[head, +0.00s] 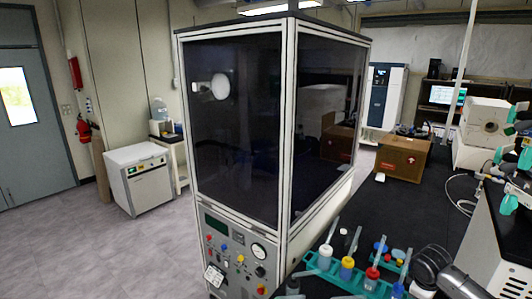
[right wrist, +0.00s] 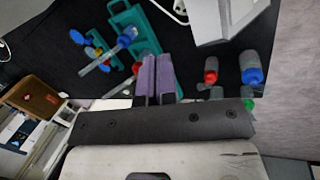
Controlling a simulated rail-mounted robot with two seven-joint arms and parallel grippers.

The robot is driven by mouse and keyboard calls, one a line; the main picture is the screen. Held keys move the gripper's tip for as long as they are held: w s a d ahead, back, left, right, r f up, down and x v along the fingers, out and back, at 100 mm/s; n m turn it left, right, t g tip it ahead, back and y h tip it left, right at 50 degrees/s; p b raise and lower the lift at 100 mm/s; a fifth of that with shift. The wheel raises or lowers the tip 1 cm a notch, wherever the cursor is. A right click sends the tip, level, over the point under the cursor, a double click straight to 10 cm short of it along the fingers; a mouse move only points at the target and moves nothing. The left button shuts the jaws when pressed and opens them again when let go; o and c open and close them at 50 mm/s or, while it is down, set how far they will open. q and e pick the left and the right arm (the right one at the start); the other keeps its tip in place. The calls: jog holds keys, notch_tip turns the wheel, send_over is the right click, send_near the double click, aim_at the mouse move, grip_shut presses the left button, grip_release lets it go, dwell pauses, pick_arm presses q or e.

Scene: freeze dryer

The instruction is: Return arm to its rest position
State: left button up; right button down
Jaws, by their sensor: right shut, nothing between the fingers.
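The freeze dryer (head: 240,120) stands in the middle of the head view, a tall cabinet with dark glass and a control panel (head: 235,255) below. Its glass front looks closed. My right gripper (right wrist: 155,75) shows in the right wrist view with its two purple fingers together and nothing between them. It is over the dark bench, beside a teal rack (right wrist: 132,20). A dark grey jointed part of my arm (head: 432,265) shows at the bottom right of the head view. My left gripper is not in view.
A teal rack (head: 340,276) with several colour-capped vessels is on the black bench (head: 440,200), close to my arm. A red-capped bottle (right wrist: 211,75) and a blue-capped bottle (right wrist: 251,72) are right of the fingers. A cardboard box (head: 402,160) sits farther back.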

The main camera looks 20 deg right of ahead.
jog(key=w+a+r+t+h, duration=0.1)
jog(key=w+a+r+t, duration=0.2)
jog(key=a+r, duration=0.3)
jog(key=w+a+r+t+h, duration=0.1)
jog(key=w+a+r+t, duration=0.1)
jog(key=a+r+t, duration=0.35)
jog(key=s+a+f+n+t+y, duration=0.1)
jog(key=s+a+f, duration=0.15)
jog(key=a, duration=0.55)
jog(key=s+a+f+y, duration=0.1)
jog(key=s+a, duration=0.3)
jog(key=a, duration=0.4)
jog(key=s+a+f+m+g+y, duration=0.25)
jog(key=s+a+f, duration=0.25)
jog(key=s+f, duration=0.75)
jog(key=s+a+f+m+g+y, duration=0.1)
jog(key=s+a+f+g, duration=0.3)
jog(key=s+f, duration=0.85)
jog(key=w+r+p+v, duration=0.1)
jog(key=w+p+v, duration=0.2)
jog(key=p+v, duration=1.5)
jog(key=a+v, duration=0.1)
jog(key=v, duration=0.3)
